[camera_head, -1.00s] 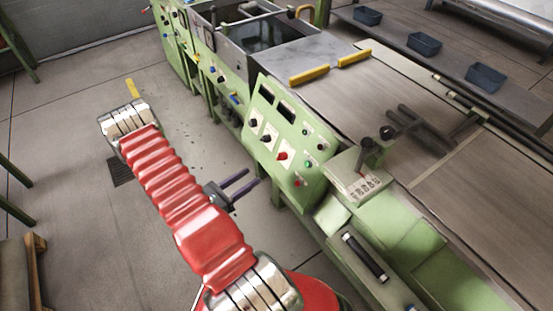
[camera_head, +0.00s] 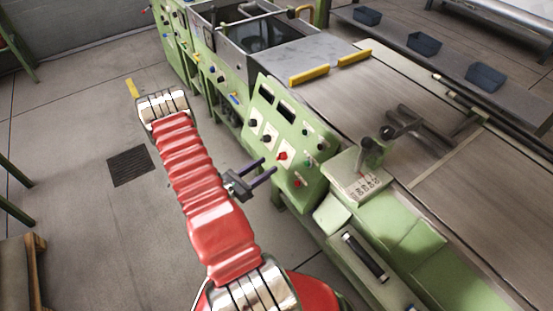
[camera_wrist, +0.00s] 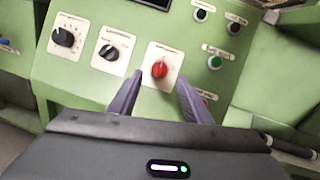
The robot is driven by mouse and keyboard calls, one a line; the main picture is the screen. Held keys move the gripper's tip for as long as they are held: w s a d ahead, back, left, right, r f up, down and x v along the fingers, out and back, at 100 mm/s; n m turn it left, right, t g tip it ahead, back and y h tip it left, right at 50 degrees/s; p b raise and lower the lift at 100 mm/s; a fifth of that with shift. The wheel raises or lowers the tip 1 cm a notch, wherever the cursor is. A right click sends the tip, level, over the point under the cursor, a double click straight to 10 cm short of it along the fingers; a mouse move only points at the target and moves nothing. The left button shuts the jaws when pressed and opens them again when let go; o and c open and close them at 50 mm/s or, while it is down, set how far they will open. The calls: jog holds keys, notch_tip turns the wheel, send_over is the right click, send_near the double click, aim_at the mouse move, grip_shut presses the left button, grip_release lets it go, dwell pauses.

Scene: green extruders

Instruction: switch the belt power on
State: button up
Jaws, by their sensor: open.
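The green control panel (camera_head: 268,138) faces my arm in the head view. It carries a red rotary knob (camera_head: 282,156) on a white label plate; in the wrist view the red knob (camera_wrist: 159,69) sits ahead, between the lines of my fingers. My gripper (camera_head: 265,170) is open and empty, its two purple fingers pointing at the panel, close to the knob but apart from it. In the wrist view the gripper (camera_wrist: 158,98) shows both fingertips below the knob. I cannot read the label texts clearly.
Black knobs (camera_wrist: 109,52) and (camera_wrist: 66,38) sit left of the red knob. A green button (camera_wrist: 215,62) is to its right, and a red button (camera_wrist: 207,98) is partly hidden by the right finger. A box with a lever (camera_head: 368,160) stands beside the panel.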

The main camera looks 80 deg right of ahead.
aim_at(277, 159)
jog(key=shift+x, duration=3.05)
jog(key=shift+c, duration=0.2)
